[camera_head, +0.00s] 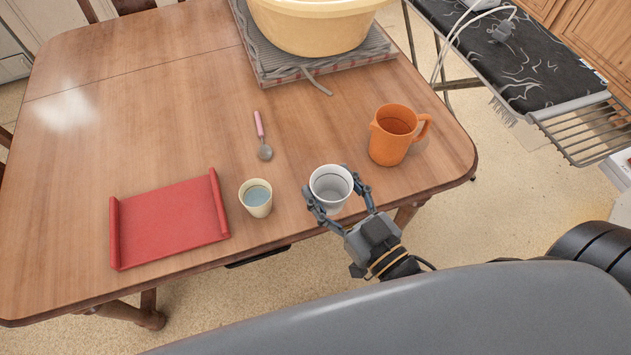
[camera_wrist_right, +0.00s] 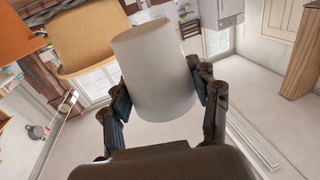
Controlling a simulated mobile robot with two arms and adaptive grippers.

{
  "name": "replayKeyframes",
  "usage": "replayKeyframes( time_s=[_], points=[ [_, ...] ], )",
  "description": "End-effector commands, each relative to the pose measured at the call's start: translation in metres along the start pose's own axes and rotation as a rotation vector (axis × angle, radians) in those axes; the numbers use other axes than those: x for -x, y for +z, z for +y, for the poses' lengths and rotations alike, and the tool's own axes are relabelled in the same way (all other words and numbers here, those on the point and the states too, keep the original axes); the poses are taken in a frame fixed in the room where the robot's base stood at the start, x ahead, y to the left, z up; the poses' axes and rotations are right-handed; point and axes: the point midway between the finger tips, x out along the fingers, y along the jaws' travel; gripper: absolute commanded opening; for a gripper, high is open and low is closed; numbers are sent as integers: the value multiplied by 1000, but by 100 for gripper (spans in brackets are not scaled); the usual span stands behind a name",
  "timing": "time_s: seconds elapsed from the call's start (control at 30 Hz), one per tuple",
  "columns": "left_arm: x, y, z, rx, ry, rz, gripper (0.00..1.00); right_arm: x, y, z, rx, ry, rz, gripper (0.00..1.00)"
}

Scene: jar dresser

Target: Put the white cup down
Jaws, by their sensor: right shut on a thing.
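The white cup (camera_head: 331,187) is upright near the front edge of the wooden table (camera_head: 150,130). My right gripper (camera_head: 340,198) is shut on the cup, one finger on each side of it. In the right wrist view the cup (camera_wrist_right: 158,75) fills the middle, between the two fingers (camera_wrist_right: 165,100). I cannot tell whether the cup's base touches the table. My left gripper is not in view.
A small pale cup (camera_head: 257,198) stands just left of the white cup, and an orange jug (camera_head: 392,140) behind right. A red tray (camera_head: 168,222), a pink-handled spoon (camera_head: 260,135) and a large yellow basin (camera_head: 312,28) on a grey mat (camera_head: 270,72) share the table. Its left rear is bare.

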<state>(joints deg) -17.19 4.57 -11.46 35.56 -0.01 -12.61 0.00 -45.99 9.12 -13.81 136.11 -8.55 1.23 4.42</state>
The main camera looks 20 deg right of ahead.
Motion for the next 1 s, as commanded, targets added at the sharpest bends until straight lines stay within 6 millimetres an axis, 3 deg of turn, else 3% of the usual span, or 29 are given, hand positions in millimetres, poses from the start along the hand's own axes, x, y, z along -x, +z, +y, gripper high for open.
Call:
replayKeyframes(
  time_s=[0.1,0.2,0.6,0.77,1.0],
  points=[
    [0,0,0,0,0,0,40,9,7,-22,-2,-94,-8,30],
    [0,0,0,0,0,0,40,14,10,-32,-6,-135,-12,30],
    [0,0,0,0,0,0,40,13,11,-34,-7,-148,-12,30],
    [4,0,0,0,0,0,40,-9,21,-20,-4,-147,-9,30],
    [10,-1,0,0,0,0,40,-59,48,13,-2,-147,-10,30]
  ],
)
